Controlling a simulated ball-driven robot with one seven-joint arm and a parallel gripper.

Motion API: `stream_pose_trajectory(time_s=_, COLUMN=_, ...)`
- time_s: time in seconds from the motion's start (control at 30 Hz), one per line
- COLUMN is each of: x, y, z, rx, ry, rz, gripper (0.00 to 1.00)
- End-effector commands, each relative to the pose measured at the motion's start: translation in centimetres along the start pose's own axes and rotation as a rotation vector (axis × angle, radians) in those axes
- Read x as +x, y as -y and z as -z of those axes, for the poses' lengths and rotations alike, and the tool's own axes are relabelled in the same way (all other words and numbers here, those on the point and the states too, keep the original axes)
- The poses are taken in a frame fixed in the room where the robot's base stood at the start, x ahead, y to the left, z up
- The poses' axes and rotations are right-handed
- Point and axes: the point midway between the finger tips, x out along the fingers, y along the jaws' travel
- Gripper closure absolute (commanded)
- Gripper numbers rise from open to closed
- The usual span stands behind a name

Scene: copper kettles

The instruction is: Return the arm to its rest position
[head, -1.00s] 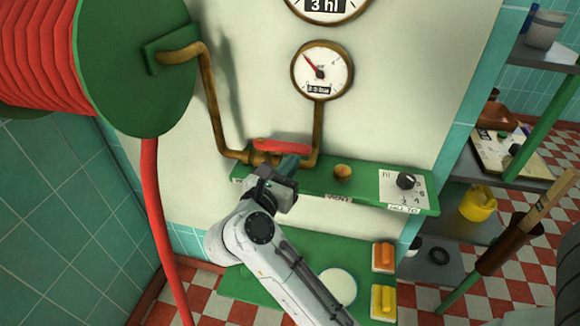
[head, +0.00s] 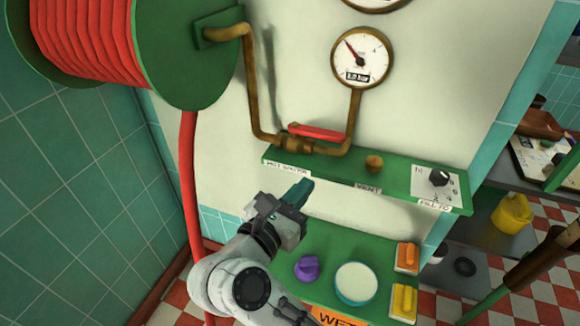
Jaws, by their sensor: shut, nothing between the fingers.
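My gripper (head: 297,194) is in the middle of the head view, at the end of my white arm. Its dark green fingers are shut with nothing between them. It is in front of the pale wall, below the green shelf marked hot water and apart from it. The red lever (head: 317,132) on the brass pipe valve (head: 293,144) lies roughly along the pipe, above the gripper. My arm reaches up from the bottom of the view.
A red hose (head: 188,180) hangs left. A gauge (head: 361,58) is above.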

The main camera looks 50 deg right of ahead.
Motion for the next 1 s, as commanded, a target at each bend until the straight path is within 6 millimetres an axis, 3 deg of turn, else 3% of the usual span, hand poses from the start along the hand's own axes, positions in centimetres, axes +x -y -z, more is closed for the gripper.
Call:
stream_pose_trajectory(time_s=0.37, x=0.1, y=-0.1, z=-0.7, rx=-0.017, ry=0.044, rz=-0.014, gripper=1.00)
stream_pose_trajectory(time_s=0.47, x=0.5, y=-0.6, z=-2.5, rx=-0.061, ry=0.158, rz=-0.055, gripper=1.00)
stream_pose_trajectory(time_s=0.6, x=0.2, y=-2.1, z=-6.3, rx=-0.189, ry=0.425, rz=-0.141, gripper=1.00)
stream_pose_trajectory(time_s=0.8, x=-2.9, y=-5.0, z=-10.1, rx=-0.448, ry=0.834, rz=-0.268, gripper=1.00)
stream_pose_trajectory(time_s=1.0, x=-7.6, y=-8.2, z=-9.7, rx=-0.765, ry=1.225, rz=-0.398, gripper=1.00)
